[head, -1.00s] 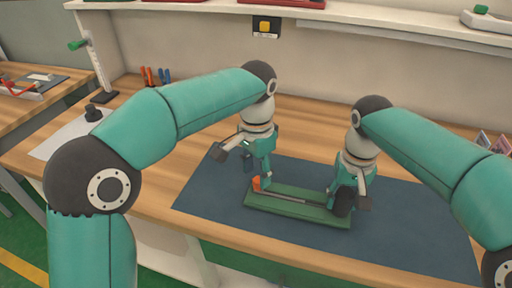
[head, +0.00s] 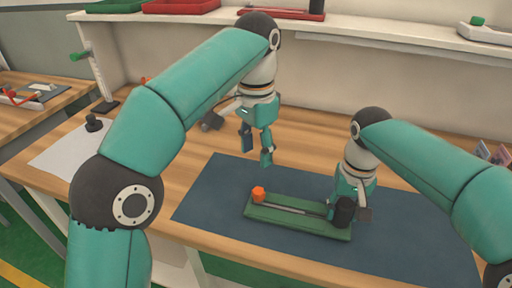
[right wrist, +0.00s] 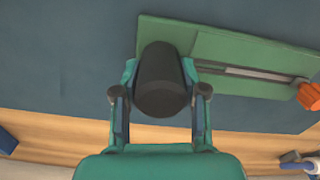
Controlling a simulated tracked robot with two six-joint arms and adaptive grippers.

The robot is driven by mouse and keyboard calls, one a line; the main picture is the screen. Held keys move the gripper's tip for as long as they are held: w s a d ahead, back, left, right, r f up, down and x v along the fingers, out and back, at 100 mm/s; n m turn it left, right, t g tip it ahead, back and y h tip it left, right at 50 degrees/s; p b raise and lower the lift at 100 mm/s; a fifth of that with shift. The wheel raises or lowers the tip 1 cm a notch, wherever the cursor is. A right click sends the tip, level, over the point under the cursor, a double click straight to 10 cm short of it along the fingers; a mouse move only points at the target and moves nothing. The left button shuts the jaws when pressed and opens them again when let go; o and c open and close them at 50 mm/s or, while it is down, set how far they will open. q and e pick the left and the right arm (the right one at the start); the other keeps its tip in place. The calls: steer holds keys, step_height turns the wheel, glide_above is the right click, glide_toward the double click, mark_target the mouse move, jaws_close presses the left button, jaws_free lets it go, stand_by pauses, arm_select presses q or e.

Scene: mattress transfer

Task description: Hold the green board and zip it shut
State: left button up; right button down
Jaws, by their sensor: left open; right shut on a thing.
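The green board (head: 290,219) lies on the dark blue mat, with a thin grey track along its top. An orange piece (head: 258,194) sits at the track's left end, and a black cylindrical knob (head: 344,210) stands at its right end. In the right wrist view the orange piece (right wrist: 309,96) is at the right edge. My right gripper (right wrist: 160,105) is shut on the black knob (right wrist: 163,80), a finger on each side. My left gripper (head: 256,150) is open and empty, raised above and behind the orange piece, apart from it.
The blue mat (head: 215,190) has free room around the board on the wooden table (head: 300,125). A shelf (head: 380,42) with red and green trays runs along the back. A white sheet (head: 65,152) with a black object lies at the left.

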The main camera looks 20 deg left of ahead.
steer(key=c, duration=0.5)
jaws_free()
steer(key=shift+c, duration=0.2)
